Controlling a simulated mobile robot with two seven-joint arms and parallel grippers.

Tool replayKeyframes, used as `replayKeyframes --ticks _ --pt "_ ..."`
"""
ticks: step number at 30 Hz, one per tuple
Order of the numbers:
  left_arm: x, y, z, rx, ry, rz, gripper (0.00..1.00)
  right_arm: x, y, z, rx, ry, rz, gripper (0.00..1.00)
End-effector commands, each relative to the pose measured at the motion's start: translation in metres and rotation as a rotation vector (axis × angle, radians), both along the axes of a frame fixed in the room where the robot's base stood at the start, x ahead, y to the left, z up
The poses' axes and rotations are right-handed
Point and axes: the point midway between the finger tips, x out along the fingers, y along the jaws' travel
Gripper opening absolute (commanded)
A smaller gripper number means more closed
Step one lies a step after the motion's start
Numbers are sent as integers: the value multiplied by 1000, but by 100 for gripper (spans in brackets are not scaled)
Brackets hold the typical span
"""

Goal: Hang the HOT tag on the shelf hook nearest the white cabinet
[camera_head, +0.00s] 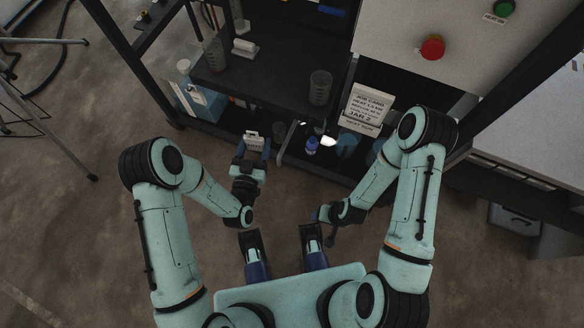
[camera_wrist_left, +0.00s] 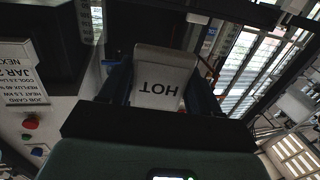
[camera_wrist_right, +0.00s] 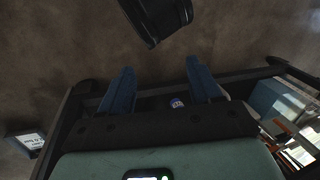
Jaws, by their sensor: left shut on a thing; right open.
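The HOT tag (camera_head: 252,137) is a small pale plate. My left gripper (camera_head: 254,150) is shut on it, in front of the dark shelf unit. In the left wrist view the HOT tag (camera_wrist_left: 158,76) sits between the fingers, its lettering upside down. The dark shelf (camera_head: 270,78) is just beyond the tag. Its hooks are too small and dark to make out. The white cabinet (camera_head: 460,68) stands right of the shelf. My right gripper (camera_head: 324,218) is low, right of the left one; the right wrist view shows its fingers (camera_wrist_right: 160,80) apart and empty.
A grey beaker (camera_head: 320,88) stands on the shelf. A job card (camera_head: 364,108) is beside the cabinet's lower front. A blue bottle (camera_head: 312,145) and blue container (camera_head: 347,143) sit on the lower level. A tripod-like stand (camera_head: 40,115) is at left.

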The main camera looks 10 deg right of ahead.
Motion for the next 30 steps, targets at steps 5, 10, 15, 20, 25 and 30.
replayKeyframes --ticks 5,10,15,20,25,30 --pt "-33 -56 -85 -3 9 -133 0 30 -13 -61 -37 -81 -32 63" --pt "-52 -86 -118 -1 4 -200 0 50 -22 -86 -60 -131 -50 63" --pt "-57 -97 -125 1 -1 -222 0 57 -25 -92 -69 -149 -58 63" --pt "-48 -104 -124 2 -5 -223 0 54 -26 -96 -70 -140 -59 63" --pt "-29 -116 -124 2 -5 -222 0 47 -28 -105 -69 -113 -60 63" --pt "-11 -128 -124 1 -3 -222 0 36 -30 -116 -70 -75 -61 63"
